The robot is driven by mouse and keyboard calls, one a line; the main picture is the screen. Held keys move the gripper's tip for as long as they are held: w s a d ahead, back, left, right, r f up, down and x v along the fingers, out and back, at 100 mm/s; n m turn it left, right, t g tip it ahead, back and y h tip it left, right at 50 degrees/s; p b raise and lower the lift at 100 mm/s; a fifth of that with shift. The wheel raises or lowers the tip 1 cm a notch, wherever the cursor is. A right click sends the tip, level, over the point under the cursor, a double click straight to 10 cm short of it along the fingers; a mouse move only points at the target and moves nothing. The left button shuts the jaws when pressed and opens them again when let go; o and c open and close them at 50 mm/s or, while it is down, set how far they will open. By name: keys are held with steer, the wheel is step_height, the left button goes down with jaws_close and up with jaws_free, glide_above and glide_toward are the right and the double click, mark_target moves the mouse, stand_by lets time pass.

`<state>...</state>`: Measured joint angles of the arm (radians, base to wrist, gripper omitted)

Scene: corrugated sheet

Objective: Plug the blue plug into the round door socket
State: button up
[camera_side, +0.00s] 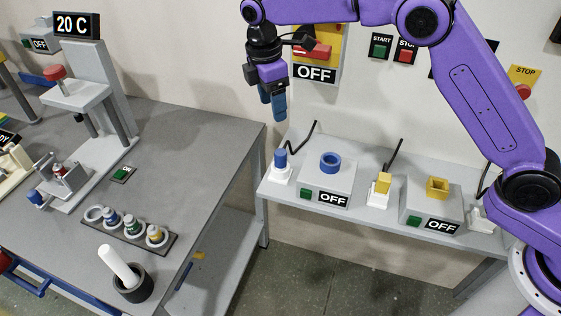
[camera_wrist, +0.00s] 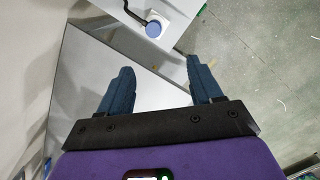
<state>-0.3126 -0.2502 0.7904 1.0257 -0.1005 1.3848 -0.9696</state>
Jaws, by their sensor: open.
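The blue plug (camera_side: 281,158) stands upright on a white base at the left end of the narrow bench, with a black cord rising behind it. In the wrist view the blue plug (camera_wrist: 153,29) shows from above, beyond my fingertips. The round blue socket (camera_side: 330,162) sits on a grey box just right of the plug, above a green button and an OFF sign. It is not visible in the wrist view. My gripper (camera_side: 272,103) hangs above and slightly left of the plug, pointing down. Its two blue fingers (camera_wrist: 160,77) are apart with nothing between them.
A yellow square plug (camera_side: 383,183) and a yellow square socket (camera_side: 437,188) stand further right on the bench (camera_side: 265,191). A large grey table (camera_side: 195,150) at left carries a press, a rack of vials, and a mortar with pestle. Wall switches and signs are behind my arm.

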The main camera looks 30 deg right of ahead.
steer(key=w, duration=0.1)
glide_toward(280, 152)
step_height(280, 152, down, 5)
steer(key=shift+d, duration=0.1)
steer(key=shift+d+f, duration=0.2)
steer(key=shift+f, duration=0.65)
steer(key=shift+d+f, duration=0.15)
steer(key=shift+f, duration=0.75)
steer(key=shift+d+f, duration=0.2)
steer(key=shift+f, duration=0.65)
steer(key=c, duration=1.2)
